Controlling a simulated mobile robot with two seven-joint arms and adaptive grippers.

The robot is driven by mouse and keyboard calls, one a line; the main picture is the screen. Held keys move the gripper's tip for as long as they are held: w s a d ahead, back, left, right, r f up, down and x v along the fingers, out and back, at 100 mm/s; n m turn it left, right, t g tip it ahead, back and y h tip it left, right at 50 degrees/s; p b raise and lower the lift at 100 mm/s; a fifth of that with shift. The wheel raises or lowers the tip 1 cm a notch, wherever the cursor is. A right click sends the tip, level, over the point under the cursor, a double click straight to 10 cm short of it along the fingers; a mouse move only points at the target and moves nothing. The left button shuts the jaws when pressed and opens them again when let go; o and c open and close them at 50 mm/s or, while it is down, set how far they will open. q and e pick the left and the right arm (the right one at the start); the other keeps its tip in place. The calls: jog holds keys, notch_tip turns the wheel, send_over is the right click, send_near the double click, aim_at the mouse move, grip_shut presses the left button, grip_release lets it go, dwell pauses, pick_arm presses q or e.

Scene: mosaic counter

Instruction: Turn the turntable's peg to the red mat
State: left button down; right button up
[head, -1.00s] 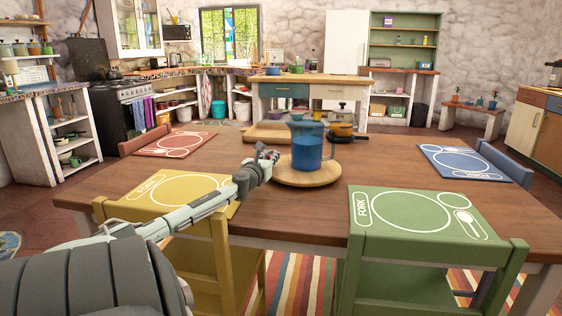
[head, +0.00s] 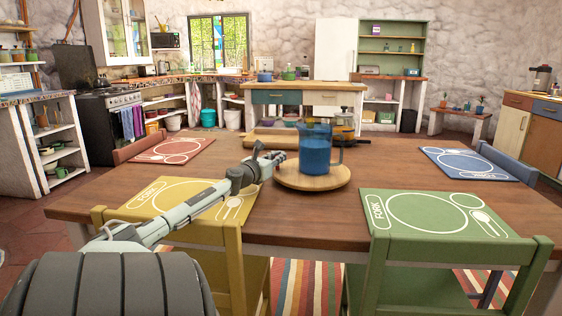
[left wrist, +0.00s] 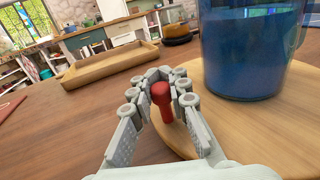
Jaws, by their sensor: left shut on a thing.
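The round wooden turntable (head: 312,183) sits on the dining table with a blue pitcher (head: 315,154) standing on it. In the left wrist view the turntable (left wrist: 270,140) fills the lower right, with the pitcher (left wrist: 250,50) just right of the fingers. My left gripper (head: 280,157) is at the turntable's left edge. In the left wrist view its fingers (left wrist: 162,92) are shut around the red peg (left wrist: 161,95), whose rounded top shows. The red mat (head: 173,151) lies at the table's far left. My right gripper is not in view.
A yellow mat (head: 185,201) lies front left, under my left arm. A green mat (head: 433,213) lies front right and a blue mat (head: 468,163) far right. Chairs surround the table.

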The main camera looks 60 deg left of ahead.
pick_arm(q)
jog(key=shift+s+a+f, duration=0.1)
jog(key=shift+s+a, duration=0.1)
jog(key=shift+a, duration=0.1)
jog(key=c, duration=1.4)
grip_release()
jog(key=shift+s, duration=0.15)
jog(key=shift+c, duration=0.2)
jog(key=shift+d, duration=0.1)
jog(key=shift+d, duration=0.1)
jog(key=shift+d, duration=0.1)
jog(key=v, duration=1.1)
jog(key=shift+s, duration=0.35)
